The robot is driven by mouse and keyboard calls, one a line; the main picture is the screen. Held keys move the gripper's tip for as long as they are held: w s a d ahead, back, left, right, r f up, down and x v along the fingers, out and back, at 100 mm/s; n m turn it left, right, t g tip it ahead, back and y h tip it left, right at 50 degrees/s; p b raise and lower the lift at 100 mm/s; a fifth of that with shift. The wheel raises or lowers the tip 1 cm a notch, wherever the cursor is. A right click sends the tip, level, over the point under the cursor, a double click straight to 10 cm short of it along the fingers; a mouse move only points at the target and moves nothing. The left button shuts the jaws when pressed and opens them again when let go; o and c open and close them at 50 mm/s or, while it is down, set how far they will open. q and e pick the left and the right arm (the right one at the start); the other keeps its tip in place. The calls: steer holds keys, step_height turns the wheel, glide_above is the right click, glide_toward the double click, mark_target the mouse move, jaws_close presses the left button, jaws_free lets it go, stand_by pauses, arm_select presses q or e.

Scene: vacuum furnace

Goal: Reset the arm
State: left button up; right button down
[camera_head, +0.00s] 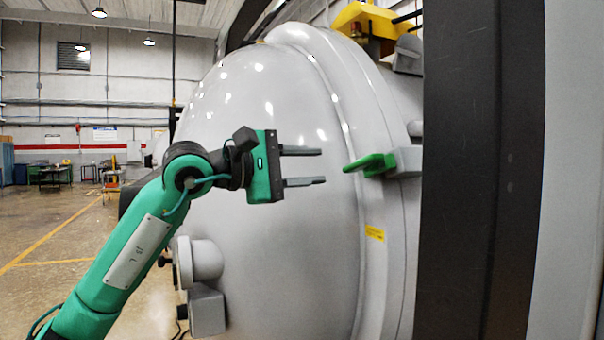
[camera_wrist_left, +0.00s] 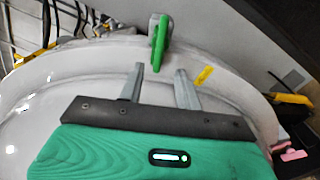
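My left gripper (camera_head: 322,167) is open and empty in front of the furnace's pale grey domed door (camera_head: 270,240). Its two grey fingers point right, toward a green handle (camera_head: 371,164) at the door's rim. There is a visible gap between the fingertips and the handle. In the left wrist view, the gripper (camera_wrist_left: 156,72) shows two fingers apart with nothing between them. The green handle (camera_wrist_left: 160,45) stands just beyond them there, not touching. My right gripper is not in either view.
A dark vertical post (camera_head: 480,170) stands close on the right. A grey fitting (camera_head: 205,260) sticks out low on the door's left. A yellow part (camera_head: 372,20) sits on top of the furnace. Open floor (camera_head: 50,235) lies to the left, with workbenches far back.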

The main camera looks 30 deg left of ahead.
arm_select(q)
steer(key=shift+s+a, duration=0.35)
steer(key=shift+s, duration=0.05)
